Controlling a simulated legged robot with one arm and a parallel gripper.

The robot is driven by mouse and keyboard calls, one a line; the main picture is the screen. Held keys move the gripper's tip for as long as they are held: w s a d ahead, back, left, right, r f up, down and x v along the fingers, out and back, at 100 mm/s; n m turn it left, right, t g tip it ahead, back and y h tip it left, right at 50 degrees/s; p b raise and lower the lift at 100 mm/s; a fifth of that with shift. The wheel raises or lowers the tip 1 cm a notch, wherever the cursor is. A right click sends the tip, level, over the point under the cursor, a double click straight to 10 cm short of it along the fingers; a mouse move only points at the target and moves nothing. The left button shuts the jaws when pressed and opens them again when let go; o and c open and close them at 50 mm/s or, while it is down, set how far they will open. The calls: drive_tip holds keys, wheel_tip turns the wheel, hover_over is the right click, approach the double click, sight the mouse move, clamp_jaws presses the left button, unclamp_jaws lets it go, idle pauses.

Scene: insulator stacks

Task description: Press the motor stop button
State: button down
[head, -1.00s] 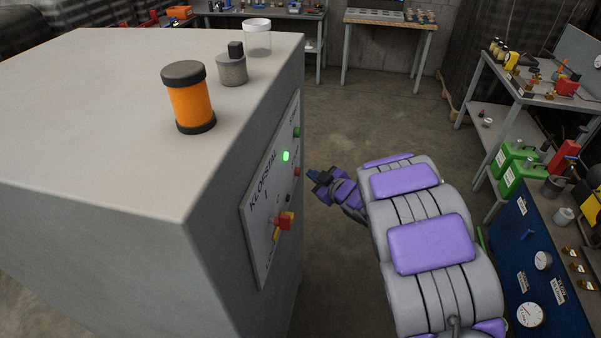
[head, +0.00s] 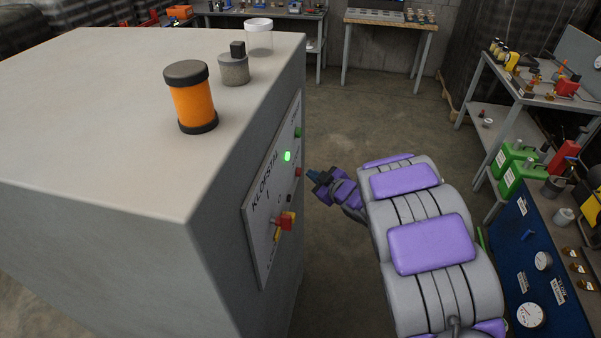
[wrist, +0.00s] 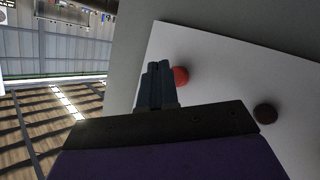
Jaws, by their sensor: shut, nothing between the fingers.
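The control panel (head: 262,204) is on the right side of a large grey cabinet. It carries a lit green lamp (head: 287,156), a green button (head: 298,132), a small red button (head: 298,172) and a red-and-yellow rotary switch (head: 285,221). My gripper (head: 313,175) is just right of the panel, level with the red button. In the wrist view, my shut, empty fingers (wrist: 158,70) are beside a round red button (wrist: 180,76), partly overlapping it. I cannot tell whether they touch it. A dark round knob or button (wrist: 265,113) is further right on the panel.
A blue bench with gauges (head: 530,315) and a shelf table (head: 500,85) stand at right. The floor (head: 365,110) behind is clear.

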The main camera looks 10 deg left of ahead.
idle(0.7)
drive_tip(key=shift+a+r, duration=0.1)
drive_tip(key=shift+a, duration=0.25)
drive_tip(key=shift+a, duration=0.5)
idle(0.8)
idle(0.3)
drive_tip(key=shift+d+p, duration=0.7)
drive_tip(key=shift+d, duration=0.15)
drive_tip(key=shift+d, duration=0.15)
drive_tip(key=shift+s+d+p, duration=0.15)
drive_tip(key=shift+d+p, duration=0.9)
drive_tip(key=shift+d, duration=1.35)
